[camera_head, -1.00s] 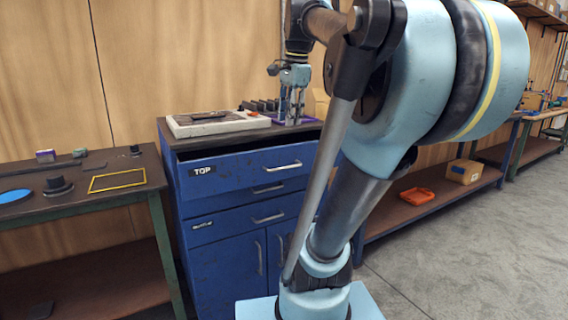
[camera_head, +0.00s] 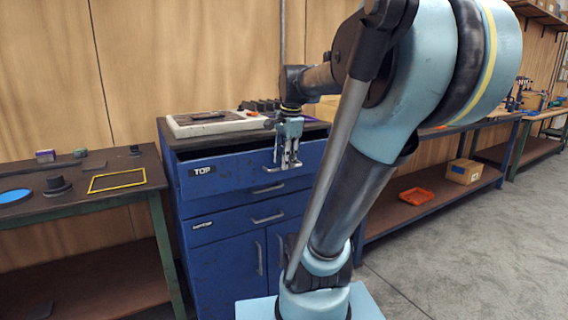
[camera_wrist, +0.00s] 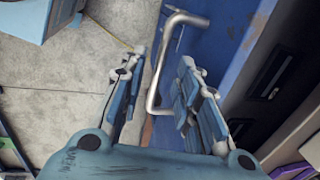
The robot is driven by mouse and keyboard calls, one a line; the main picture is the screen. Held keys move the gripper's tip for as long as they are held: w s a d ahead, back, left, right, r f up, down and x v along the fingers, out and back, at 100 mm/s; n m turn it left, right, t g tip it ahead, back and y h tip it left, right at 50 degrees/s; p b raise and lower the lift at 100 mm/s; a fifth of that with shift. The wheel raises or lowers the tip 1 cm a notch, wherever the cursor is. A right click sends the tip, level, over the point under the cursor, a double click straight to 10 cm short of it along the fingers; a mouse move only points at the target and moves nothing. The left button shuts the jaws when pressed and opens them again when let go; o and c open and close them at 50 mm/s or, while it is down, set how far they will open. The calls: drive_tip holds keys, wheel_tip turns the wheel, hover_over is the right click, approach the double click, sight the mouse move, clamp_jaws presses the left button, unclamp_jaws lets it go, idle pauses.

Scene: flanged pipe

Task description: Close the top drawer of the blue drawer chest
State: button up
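The blue drawer chest (camera_head: 235,245) stands in the middle of the head view. Its top drawer (camera_head: 225,179), labelled TOP, stands out from the chest with a dark gap behind its front. In the wrist view my gripper (camera_wrist: 161,68) is open. The metal handle (camera_wrist: 153,85) lies between its fingers, which are apart from each other. The blue drawer front (camera_wrist: 215,35) is on the right there. I cannot tell whether either finger touches the handle.
A pale tray (camera_head: 215,124) and dark blocks sit on the chest top. A workbench (camera_head: 110,170) with small items is on the left. A bench on the right holds an orange tray (camera_head: 417,196) and a cardboard box (camera_head: 464,171) on its lower shelf. Concrete floor is clear at right.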

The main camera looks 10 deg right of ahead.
drive_tip(key=shift+w+f, duration=0.1)
drive_tip(key=shift+f, duration=0.55)
clamp_jaws()
drive_tip(key=shift+w, duration=0.1)
drive_tip(key=w+a, duration=0.1)
drive_tip(key=w, duration=0.3)
drive_tip(key=w+a, duration=0.1)
drive_tip(key=w, duration=0.3)
drive_tip(key=w+a, duration=0.2)
drive_tip(key=w, duration=0.2)
drive_tip(key=shift+w+r, duration=0.1)
drive_tip(key=shift+w, duration=0.05)
drive_tip(key=shift+a, duration=0.1)
unclamp_jaws()
drive_tip(key=shift+w, duration=0.15)
